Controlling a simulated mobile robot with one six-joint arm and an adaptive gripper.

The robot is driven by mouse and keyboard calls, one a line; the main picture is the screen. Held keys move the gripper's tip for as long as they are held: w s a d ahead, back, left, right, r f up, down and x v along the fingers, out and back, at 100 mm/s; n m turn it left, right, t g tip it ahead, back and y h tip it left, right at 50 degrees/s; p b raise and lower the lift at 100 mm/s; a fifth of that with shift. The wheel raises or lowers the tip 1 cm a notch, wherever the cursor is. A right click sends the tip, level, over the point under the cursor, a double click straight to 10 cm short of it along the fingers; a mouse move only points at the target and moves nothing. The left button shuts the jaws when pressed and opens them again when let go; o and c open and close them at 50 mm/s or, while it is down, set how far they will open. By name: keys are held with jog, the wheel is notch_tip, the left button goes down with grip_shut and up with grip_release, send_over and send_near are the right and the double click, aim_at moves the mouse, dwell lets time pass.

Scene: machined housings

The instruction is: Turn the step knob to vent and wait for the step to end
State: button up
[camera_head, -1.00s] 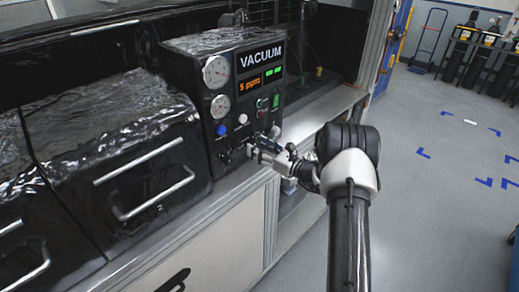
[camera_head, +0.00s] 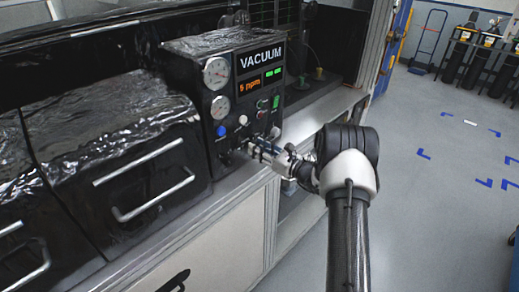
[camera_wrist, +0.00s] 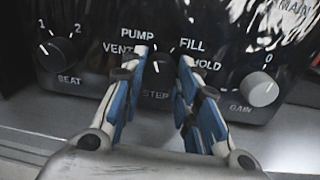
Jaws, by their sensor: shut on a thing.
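The step knob (camera_wrist: 160,68) is a dark knob low on the black vacuum panel (camera_head: 244,96), between the fingers in the wrist view. Labels VENT, PUMP, FILL and HOLD stand around it, with STEP below. My gripper (camera_wrist: 163,60) has its blue-padded fingers on either side of the knob and is shut on it. The fingers cover part of the VENT and HOLD labels. I cannot tell for sure which label the knob points to. In the head view my gripper (camera_head: 250,148) reaches the panel's lower edge. The display (camera_head: 249,86) reads 5 ppm.
Two gauges, a blue button (camera_head: 221,131) and a white button (camera_head: 243,120) are above. Black drawers (camera_head: 115,150) with bar handles stand at left. Open floor lies at right.

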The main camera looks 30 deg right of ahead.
jog(key=shift+n+b, duration=0.4)
jog(key=n+b, duration=0.3)
jog(key=b, duration=0.1)
jog(key=shift+f+n, duration=0.1)
jog(key=shift+n, duration=0.2)
jog(key=n+b, duration=0.3)
jog(key=b, duration=0.1)
jog(key=shift+n+h+b, duration=0.3)
jog(key=shift+n+b, duration=0.05)
jog(key=shift+n, duration=0.05)
jog(key=shift+n+b, duration=0.3)
jog(key=shift+b, duration=0.05)
jog(key=shift+r, duration=0.2)
jog(key=o, duration=1.1)
